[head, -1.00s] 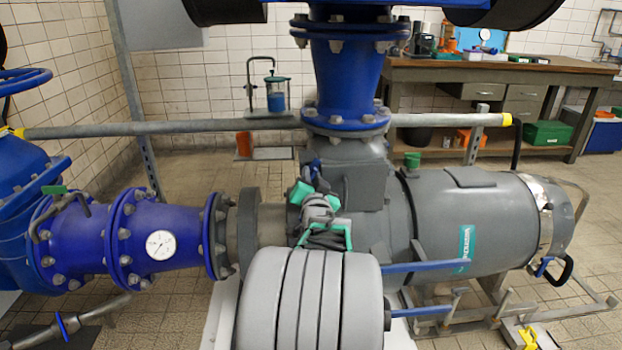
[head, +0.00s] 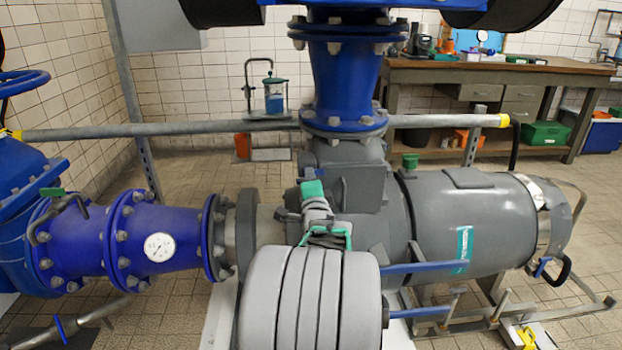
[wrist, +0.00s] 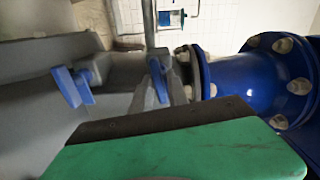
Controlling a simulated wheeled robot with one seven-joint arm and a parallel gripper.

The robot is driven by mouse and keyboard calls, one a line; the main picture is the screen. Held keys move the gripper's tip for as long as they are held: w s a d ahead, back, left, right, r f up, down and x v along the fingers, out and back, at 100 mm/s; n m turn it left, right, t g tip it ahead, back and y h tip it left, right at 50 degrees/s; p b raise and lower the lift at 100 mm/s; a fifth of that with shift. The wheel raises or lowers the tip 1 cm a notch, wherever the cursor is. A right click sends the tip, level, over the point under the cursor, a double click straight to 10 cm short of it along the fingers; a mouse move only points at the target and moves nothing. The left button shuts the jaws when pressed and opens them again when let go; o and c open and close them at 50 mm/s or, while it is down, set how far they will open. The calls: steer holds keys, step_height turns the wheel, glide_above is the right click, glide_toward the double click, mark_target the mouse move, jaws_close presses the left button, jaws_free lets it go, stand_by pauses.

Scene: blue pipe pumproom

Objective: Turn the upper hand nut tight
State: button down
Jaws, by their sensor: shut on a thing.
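Two blue hand nuts show on the grey pump housing in the wrist view, which is turned on its side. The upper hand nut (wrist: 159,79) is on the right, towards the blue pipe. The lower hand nut (wrist: 74,87) is on the left and stands free. My gripper (head: 313,190) is at the housing in the head view, where it hides the nuts. In the wrist view its green finger with a dark tip (wrist: 160,119) fills the bottom, right by the upper nut. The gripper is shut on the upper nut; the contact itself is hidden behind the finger.
The blue vertical pipe (head: 343,80) with its bolted flange rises above the housing. A grey motor (head: 470,220) lies to the right, and a blue pipe with a gauge (head: 159,246) to the left. A rail (head: 200,128) runs behind.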

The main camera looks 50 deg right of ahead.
steer(key=shift+m, duration=0.6)
steer(key=c, duration=1.5)
jaws_free()
steer(key=p+v, duration=0.1)
steer(key=v, duration=0.6)
steer(key=shift+s+a+p, duration=0.25)
steer(key=shift+a+p, duration=0.05)
steer(key=shift+p, duration=0.1)
